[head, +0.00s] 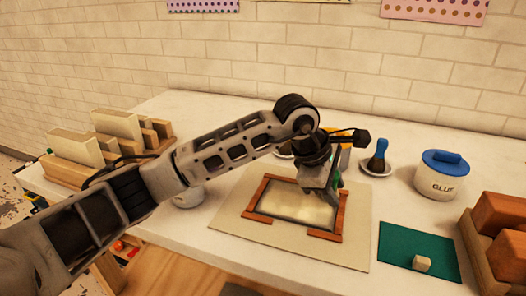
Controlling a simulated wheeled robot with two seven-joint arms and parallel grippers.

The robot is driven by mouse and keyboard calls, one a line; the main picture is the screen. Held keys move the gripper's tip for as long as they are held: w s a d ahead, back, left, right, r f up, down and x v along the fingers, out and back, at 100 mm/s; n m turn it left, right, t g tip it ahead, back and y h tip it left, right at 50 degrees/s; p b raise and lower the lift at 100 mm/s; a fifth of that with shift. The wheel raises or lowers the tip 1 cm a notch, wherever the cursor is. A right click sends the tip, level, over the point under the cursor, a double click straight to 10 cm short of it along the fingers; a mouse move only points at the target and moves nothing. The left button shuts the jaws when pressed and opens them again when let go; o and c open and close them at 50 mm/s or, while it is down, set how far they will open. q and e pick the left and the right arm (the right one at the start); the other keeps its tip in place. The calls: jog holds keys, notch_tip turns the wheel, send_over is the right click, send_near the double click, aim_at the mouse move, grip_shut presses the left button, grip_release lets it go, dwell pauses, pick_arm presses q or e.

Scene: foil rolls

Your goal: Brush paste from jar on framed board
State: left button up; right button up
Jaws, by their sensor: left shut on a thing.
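The framed board (290,212) lies on a beige mat (235,222) in the middle of the table. It has a reddish-brown wooden frame with gaps and a pale, glossy inner surface. My left gripper (319,190) is over its far right part, pointing down. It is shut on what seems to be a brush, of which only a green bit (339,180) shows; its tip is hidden. A white jar labelled GLUE (438,184) with a blue lid stands to the right. An orange-yellow container (345,156) is partly hidden behind the gripper. My right gripper is out of view.
A blue-handled tool (378,156) stands in a small dish behind the mat. A white pot (188,197) is partly behind my left arm. Wooden blocks (118,124) stand at left. A green mat (400,246) with a small pale cube (422,264) and a crate of orange-brown blocks (500,225) are at right.

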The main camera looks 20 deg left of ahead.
pick_arm(q)
jog(key=shift+r+p, duration=1.8)
jog(key=shift+r, duration=2.25)
